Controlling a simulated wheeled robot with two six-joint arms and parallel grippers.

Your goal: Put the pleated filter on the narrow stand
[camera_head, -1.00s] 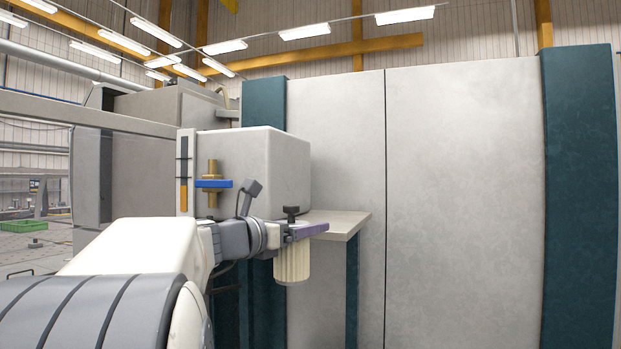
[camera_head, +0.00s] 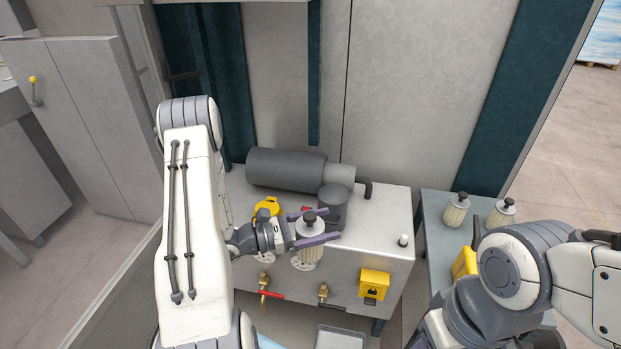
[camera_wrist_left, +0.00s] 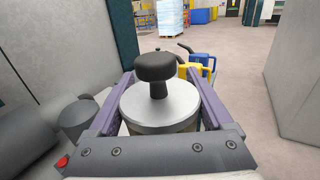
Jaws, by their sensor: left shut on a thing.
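The pleated filter (camera_head: 311,253) is a cream ribbed cylinder with a pale cap and black knob. My left gripper (camera_head: 322,225) is shut on it, one purple finger on each side. In the left wrist view the filter's cap (camera_wrist_left: 160,108) and knob fill the space between the fingers. It looks upright, in front of a grey machine unit (camera_head: 385,225); I cannot tell whether it touches the unit. A grey-blue stand (camera_head: 436,235) at the right, perhaps the narrow stand, carries two similar filters (camera_head: 456,213) (camera_head: 499,214). My right gripper is not in view.
The unit carries a dark motor cylinder (camera_head: 287,170), a smaller upright cylinder (camera_head: 333,208) and a yellow box (camera_head: 374,285). A red-handled valve (camera_head: 268,294) sticks out in front. My right arm covers part of the stand. Tall panels stand behind.

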